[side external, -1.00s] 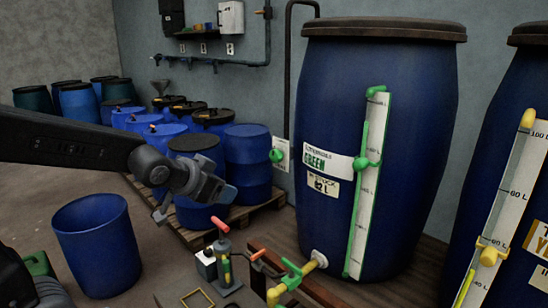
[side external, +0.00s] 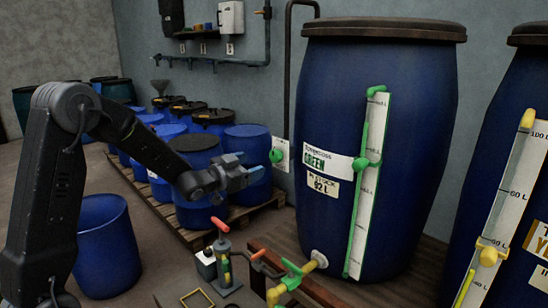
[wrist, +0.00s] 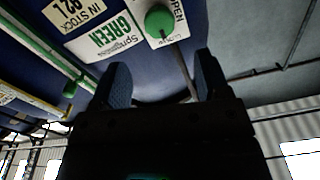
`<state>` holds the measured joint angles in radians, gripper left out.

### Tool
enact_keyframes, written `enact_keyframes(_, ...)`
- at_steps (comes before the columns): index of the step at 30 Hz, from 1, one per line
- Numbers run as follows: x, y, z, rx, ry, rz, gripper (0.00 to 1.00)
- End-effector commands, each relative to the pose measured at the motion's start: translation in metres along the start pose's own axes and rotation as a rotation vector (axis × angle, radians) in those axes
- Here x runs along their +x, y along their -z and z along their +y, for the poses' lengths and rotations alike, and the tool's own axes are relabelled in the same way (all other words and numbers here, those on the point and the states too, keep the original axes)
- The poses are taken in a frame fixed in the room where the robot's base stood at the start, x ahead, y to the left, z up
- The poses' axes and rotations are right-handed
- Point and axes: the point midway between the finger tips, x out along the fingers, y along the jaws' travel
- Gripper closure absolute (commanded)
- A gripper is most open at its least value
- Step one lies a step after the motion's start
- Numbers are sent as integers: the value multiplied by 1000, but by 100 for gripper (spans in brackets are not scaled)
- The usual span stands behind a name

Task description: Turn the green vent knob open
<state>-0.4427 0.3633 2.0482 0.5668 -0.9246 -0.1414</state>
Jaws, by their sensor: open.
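The green vent knob (side external: 277,155) is a round green knob on a white plate, left of the big blue vat labelled GREEN (side external: 395,190). In the wrist view the knob (wrist: 159,20) shows beyond the fingertips, on a plate (wrist: 152,40) with OPEN and part of a second word at its edges. The fingers also show in the wrist view (wrist: 160,78), apart from the knob.
A pump with a red handle (side external: 221,232) and a green-handled tap (side external: 291,272) stand in front. Several blue drums (side external: 247,148) are on a pallet behind my gripper. An open blue tub (side external: 104,248) stands at left. A yellow-fitted vat (side external: 515,200) is at right.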

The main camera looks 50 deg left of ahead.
Motion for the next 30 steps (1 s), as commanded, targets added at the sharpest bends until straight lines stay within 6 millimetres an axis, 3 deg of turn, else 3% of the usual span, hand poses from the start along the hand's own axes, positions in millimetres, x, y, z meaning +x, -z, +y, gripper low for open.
enact_keyframes(6, 48, 0, 1, 0, -2, 1, 31)
enact_keyframes(12, 79, 0, 1, 0, -1, 0, 31)
enact_keyframes(18, 94, 0, 1, -1, 0, -1, 31)
enact_keyframes(28, 97, 0, 1, -1, 0, 0, 31)
enact_keyframes(30, 97, 0, 1, -1, 0, -1, 38)
